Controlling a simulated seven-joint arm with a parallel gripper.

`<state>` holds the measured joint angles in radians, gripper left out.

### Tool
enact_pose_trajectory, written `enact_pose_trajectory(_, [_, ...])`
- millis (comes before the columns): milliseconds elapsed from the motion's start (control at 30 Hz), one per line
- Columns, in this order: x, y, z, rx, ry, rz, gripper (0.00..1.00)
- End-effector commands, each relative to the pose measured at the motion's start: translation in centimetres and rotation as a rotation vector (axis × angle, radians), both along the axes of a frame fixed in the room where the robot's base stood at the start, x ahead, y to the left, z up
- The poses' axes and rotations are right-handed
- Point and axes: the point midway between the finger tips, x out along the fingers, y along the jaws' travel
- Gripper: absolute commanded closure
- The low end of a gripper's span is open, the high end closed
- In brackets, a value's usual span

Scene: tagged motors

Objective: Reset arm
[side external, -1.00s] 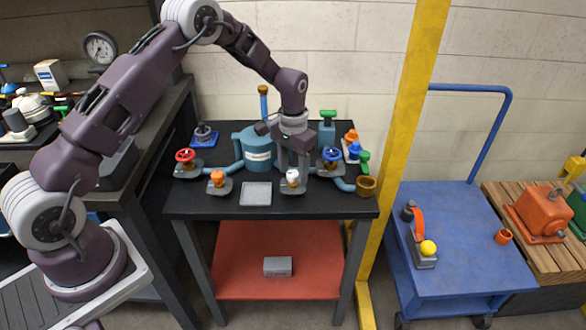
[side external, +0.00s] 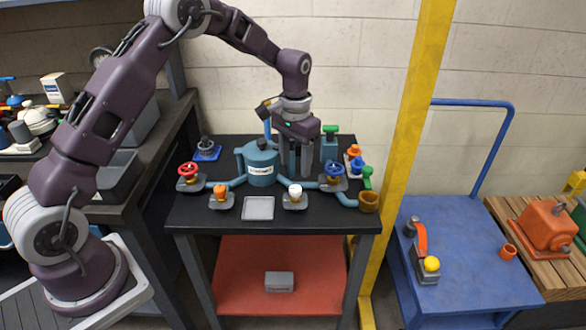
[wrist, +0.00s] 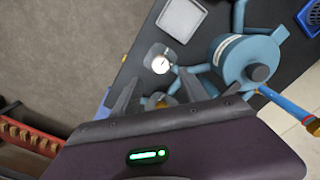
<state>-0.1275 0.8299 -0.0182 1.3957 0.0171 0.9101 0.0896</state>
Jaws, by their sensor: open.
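My gripper (side external: 299,170) is open and empty, pointing down above the black table (side external: 225,217), just behind the white-knobbed valve (side external: 295,191). It is beside the blue-handled valve (side external: 334,172) and to the right of the teal tank (side external: 262,163). In the wrist view, the gripper fingers (wrist: 153,100) are spread, with the white knob (wrist: 161,65) beyond them and apart from them. A brass-coloured part shows between the fingers, partly hidden.
A red-handled valve (side external: 188,171), an orange-knobbed valve (side external: 220,191) and a grey tray (side external: 258,208) are on the table. A brown cup (side external: 369,201) sits at its right edge.

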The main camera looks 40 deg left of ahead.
Motion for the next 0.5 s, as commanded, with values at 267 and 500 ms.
enact_pose_trajectory(267, [-9.9,-2.9,15.9,0.019,-0.189,-0.010,0.48])
enact_pose_trajectory(500, [-25.2,-5.0,21.6,0.016,-0.379,-0.013,0.48])
